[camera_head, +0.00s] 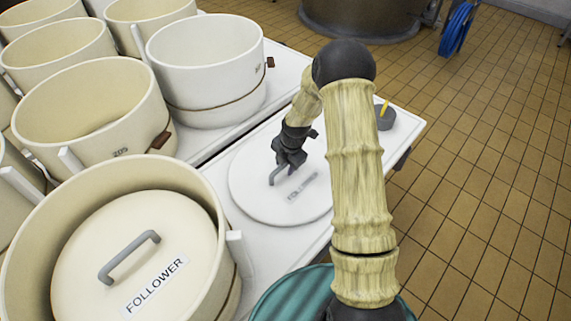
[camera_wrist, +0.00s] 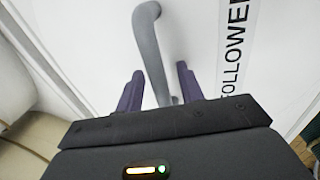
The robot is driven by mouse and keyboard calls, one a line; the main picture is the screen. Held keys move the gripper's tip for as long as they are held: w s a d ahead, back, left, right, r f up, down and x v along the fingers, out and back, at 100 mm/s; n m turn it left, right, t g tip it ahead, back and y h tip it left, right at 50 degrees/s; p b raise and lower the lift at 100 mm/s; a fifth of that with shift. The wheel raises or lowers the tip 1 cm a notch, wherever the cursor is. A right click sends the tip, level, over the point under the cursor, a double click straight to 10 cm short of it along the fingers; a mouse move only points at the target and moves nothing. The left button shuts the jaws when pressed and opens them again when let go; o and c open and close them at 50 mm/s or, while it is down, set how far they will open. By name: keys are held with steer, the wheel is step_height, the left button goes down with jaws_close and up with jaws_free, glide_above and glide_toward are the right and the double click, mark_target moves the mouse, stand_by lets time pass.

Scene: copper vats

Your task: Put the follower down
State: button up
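A round white follower disc (camera_head: 252,195) with a grey bar handle and the printed word FOLLOWER lies flat, apparently on the white table top. My gripper (camera_head: 285,168) is above its handle (camera_head: 277,178). In the wrist view, the handle (camera_wrist: 152,45) runs between my two dark fingers (camera_wrist: 158,88), with a gap visible on each side, so the gripper looks open around it. The lettering shows at the right of the wrist view. A second follower (camera_head: 130,250), cream with a grey handle, sits inside the nearest cream vat (camera_head: 28,265).
Several cream and white round tubs, such as a white tub (camera_head: 205,60), stand close together on the left. A small grey cup (camera_head: 385,118) with a yellow stick is on the table's (camera_head: 400,135) far right corner. Tiled floor on the right is free; a blue hose (camera_head: 458,30) hangs behind.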

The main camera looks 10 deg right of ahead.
mark_target(291, 176)
step_height(291, 176, up, 12)
steer(key=s+d+p, duration=0.1)
steer(key=s+p, duration=0.1)
steer(key=shift+d, duration=0.15)
stand_by(0.6)
steer(key=s+r+m, duration=0.5)
steer(key=s+m, duration=0.5)
steer(key=m, duration=0.2)
steer(key=s+a+r+m+h, duration=0.1)
steer(key=s+r+m, duration=0.3)
steer(key=s+m, duration=0.7)
steer(key=shift+s+a+r+m+t, duration=0.2)
steer(key=shift+r+m+t, duration=0.2)
steer(key=shift+m, duration=0.5)
steer(key=w+p+v, duration=0.2)
steer(key=p+v, duration=0.9)
steer(key=w+r+p+v, duration=0.1)
steer(key=w+p+v, duration=0.2)
steer(key=p+v, duration=0.8)
steer(key=shift+a+r+p, duration=0.2)
steer(key=shift+r+p, duration=0.05)
steer(key=shift+p, duration=0.35)
